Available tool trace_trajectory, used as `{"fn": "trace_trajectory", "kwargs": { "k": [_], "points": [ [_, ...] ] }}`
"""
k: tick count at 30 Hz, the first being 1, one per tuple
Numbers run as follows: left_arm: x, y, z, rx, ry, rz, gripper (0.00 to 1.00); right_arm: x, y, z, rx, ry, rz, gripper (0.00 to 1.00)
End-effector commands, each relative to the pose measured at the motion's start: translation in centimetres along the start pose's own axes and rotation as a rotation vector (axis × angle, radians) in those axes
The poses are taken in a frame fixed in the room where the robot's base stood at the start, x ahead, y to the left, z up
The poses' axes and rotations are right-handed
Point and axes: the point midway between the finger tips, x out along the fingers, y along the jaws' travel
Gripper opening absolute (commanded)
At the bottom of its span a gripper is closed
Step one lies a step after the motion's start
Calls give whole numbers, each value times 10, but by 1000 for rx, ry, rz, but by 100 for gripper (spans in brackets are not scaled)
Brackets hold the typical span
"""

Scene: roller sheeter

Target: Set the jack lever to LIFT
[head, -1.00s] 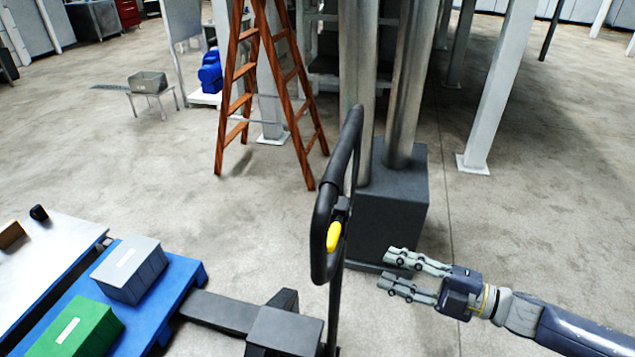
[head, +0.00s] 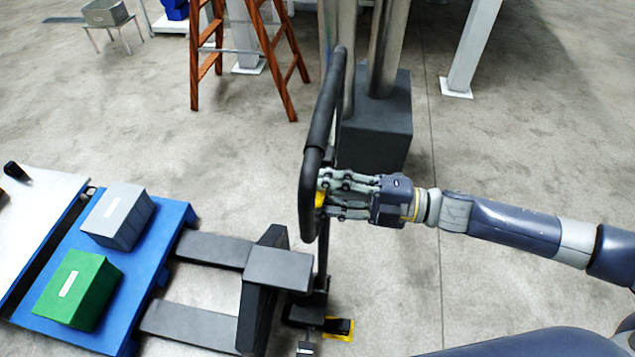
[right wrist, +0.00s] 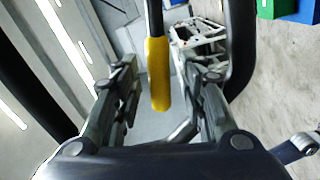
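The pallet jack (head: 278,268) stands left of centre in the head view, with its black handle loop (head: 311,150) upright. The yellow jack lever (head: 320,199) sits inside the loop, partly hidden by my right gripper (head: 326,194). In the right wrist view the lever (right wrist: 159,75) hangs between the two fingers of the right gripper (right wrist: 158,88). The fingers are apart, with a gap visible on each side of the lever. The lever's setting marks cannot be read. My left gripper is not in view.
A blue pallet (head: 178,232) carries a grey box (head: 118,217) and a green box (head: 78,289), with the jack's forks beside it. A dark block (head: 380,125) with metal columns stands behind the handle. A wooden ladder (head: 275,60) is further back. Floor at right is clear.

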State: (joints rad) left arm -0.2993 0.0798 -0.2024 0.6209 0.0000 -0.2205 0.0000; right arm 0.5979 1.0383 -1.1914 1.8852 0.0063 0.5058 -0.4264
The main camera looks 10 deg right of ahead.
Motion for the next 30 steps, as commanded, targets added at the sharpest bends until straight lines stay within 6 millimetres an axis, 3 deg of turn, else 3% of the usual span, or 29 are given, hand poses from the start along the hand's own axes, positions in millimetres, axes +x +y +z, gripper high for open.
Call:
{"fn": "trace_trajectory", "kwargs": {
  "k": [5, 14, 19, 25, 30],
  "points": [
    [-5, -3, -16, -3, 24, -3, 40, 12, 1, 0, 0, 0, 0, 38],
    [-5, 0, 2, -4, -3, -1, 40, 14, 0, 0, 0, 0, -1, 38],
    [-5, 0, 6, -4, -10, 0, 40, 14, 0, 0, 0, -1, -1, 0],
    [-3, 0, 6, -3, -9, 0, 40, 14, -2, 0, -4, 0, -1, 0],
    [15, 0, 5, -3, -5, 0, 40, 14, -15, 2, -88, 0, 0, 0]
  ]
}}
